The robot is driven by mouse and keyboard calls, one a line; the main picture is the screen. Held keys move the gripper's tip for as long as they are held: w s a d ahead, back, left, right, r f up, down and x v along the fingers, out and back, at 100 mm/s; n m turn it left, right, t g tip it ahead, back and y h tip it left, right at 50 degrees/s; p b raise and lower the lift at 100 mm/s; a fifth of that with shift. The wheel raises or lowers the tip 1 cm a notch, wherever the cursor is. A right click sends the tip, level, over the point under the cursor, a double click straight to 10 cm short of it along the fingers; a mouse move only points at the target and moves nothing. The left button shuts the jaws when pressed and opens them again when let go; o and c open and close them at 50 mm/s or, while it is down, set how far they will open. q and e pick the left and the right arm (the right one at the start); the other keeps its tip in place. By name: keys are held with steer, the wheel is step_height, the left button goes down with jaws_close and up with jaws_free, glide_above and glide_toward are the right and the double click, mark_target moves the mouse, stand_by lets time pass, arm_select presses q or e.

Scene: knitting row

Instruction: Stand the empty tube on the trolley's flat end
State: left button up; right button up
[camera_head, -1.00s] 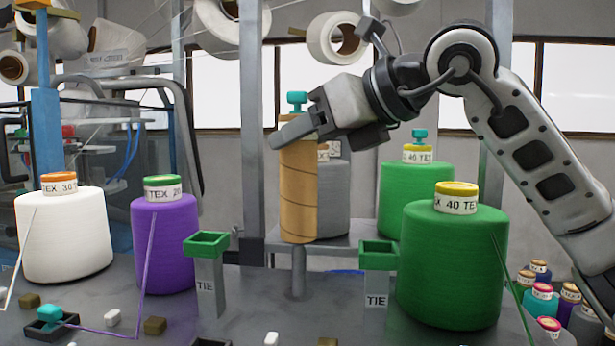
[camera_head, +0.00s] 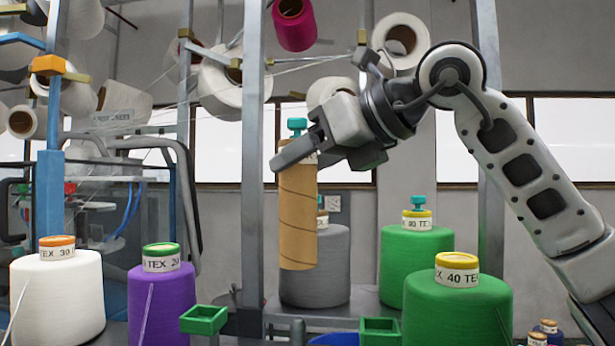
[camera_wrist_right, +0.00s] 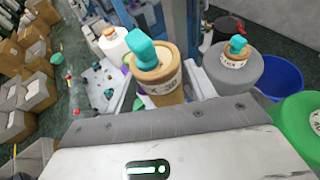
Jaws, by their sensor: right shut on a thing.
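The empty tube (camera_head: 298,220) is a tall tan cardboard cylinder with a spiral seam. My right gripper (camera_head: 305,150) is shut on its upper end and holds it upright. A teal knob (camera_head: 297,125) shows above the gripper. In the right wrist view the tube (camera_wrist_right: 166,92) has a pale label band, a tan cap and the teal knob on top. In the head view the tube's lower end hangs in the air, in front of the grey cone. I cannot make out the trolley's flat end for certain. My left gripper is not in view.
A grey cone (camera_head: 318,270) stands behind the tube. Green cones stand to the right, one near (camera_head: 458,310) and one farther back (camera_head: 408,262). Purple (camera_head: 160,305) and white (camera_head: 57,300) cones stand left. Green square cups (camera_head: 203,320) are low in front. Cardboard boxes (camera_wrist_right: 35,92) line the floor.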

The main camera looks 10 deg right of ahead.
steer(key=shift+r, duration=4.75)
steer(key=shift+f, duration=0.15)
